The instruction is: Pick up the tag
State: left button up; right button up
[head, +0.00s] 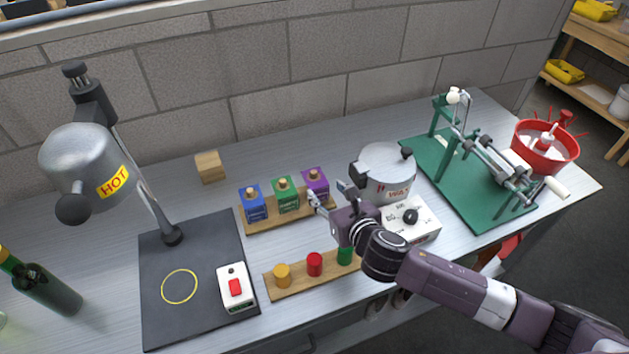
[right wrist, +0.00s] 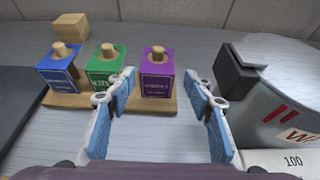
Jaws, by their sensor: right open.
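I cannot make out anything that is clearly the tag. Three labelled blocks with wooden knobs stand in a row on a wooden rack (head: 262,227): blue (head: 252,205), green (head: 286,195) and purple (head: 316,181). In the right wrist view the purple block (right wrist: 157,75) shows beyond and between my fingertips, and the green block (right wrist: 104,68) is left of it. My right gripper (head: 328,191) is open and empty, in front of the purple block and left of the grey pot (head: 387,166). My left gripper is not in view.
A wooden strip (head: 302,285) with yellow, red and green knobs lies in front. A dark mat (head: 200,318) with a lamp marked HOT (head: 85,165) and a red-switch box (head: 236,288) is left. A green board (head: 465,190) with a metal device and a red tub (head: 546,147) are right.

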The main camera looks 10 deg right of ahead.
aim_at(319, 185)
jog(key=shift+w+a+f, duration=0.2)
jog(key=shift+w+a, duration=0.1)
jog(key=shift+w, duration=0.25)
jog(key=p+x, duration=0.1)
jog(key=x, duration=0.1)
jog(key=shift+w+a+f, duration=0.1)
jog(key=shift+w+a, duration=0.05)
jog(key=shift+w, duration=0.05)
jog(key=shift+x, duration=1.05)
jog(key=shift+f, duration=0.1)
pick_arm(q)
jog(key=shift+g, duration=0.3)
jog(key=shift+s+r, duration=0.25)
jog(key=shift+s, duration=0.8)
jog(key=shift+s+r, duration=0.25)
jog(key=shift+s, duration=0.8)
pick_arm(e)
jog(key=c, duration=0.4)
